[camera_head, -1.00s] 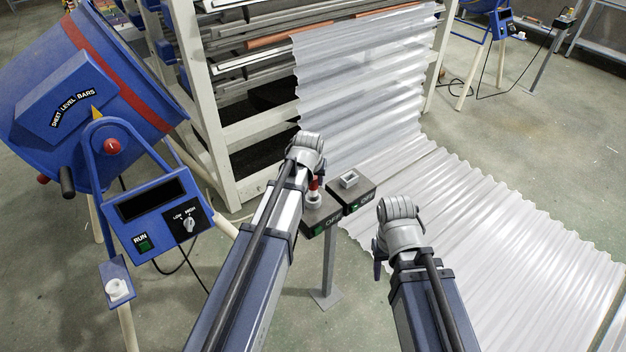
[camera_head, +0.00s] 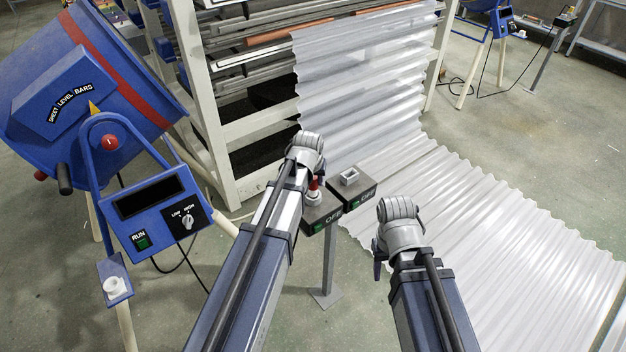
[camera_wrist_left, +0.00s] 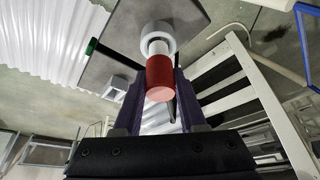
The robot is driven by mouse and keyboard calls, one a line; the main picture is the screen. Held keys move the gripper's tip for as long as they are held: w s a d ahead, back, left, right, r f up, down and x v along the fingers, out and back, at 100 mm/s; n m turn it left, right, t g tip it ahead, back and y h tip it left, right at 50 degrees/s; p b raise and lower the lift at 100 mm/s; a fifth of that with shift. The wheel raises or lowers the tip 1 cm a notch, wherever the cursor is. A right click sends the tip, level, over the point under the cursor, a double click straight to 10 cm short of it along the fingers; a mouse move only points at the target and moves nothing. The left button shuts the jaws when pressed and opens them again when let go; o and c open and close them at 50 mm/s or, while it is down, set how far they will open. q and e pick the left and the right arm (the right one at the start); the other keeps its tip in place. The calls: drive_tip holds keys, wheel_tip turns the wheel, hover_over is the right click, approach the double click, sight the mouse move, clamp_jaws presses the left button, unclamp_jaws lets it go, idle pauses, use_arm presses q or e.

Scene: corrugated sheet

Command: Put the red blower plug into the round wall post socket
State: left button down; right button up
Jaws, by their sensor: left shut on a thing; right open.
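The red blower plug (camera_wrist_left: 160,72) has a red body and a white front part. My left gripper (camera_wrist_left: 158,98) is shut on it; in the head view the left wrist partly hides the gripper (camera_head: 309,176) and plug (camera_head: 314,183). The round wall post socket (camera_head: 313,198) is a light grey ring on the left dark box of the post. In the left wrist view the plug's white part lines up with the ring (camera_wrist_left: 170,33) and overlaps its opening; I cannot tell how deep it sits. My right gripper (camera_head: 378,264) is open and empty, right of the post, mostly hidden by its wrist.
A second box with a square socket (camera_head: 350,176) stands beside the round one, both marked OFF. A blue drum machine (camera_head: 85,95) with a control panel (camera_head: 155,212) is at left. A rack (camera_head: 215,120) with corrugated sheet (camera_head: 480,220) lies behind and right.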

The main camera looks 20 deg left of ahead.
use_arm(q)
drive_tip(key=shift+f+b, duration=1.3)
drive_tip(key=shift+f, duration=0.05)
drive_tip(key=shift+c, duration=2)
unclamp_jaws()
drive_tip(key=shift+r, duration=0.2)
drive_tip(key=p+v, duration=0.7)
drive_tip(key=shift+s+r, duration=0.15)
drive_tip(key=shift+r, duration=0.2)
drive_tip(key=shift+f, duration=0.1)
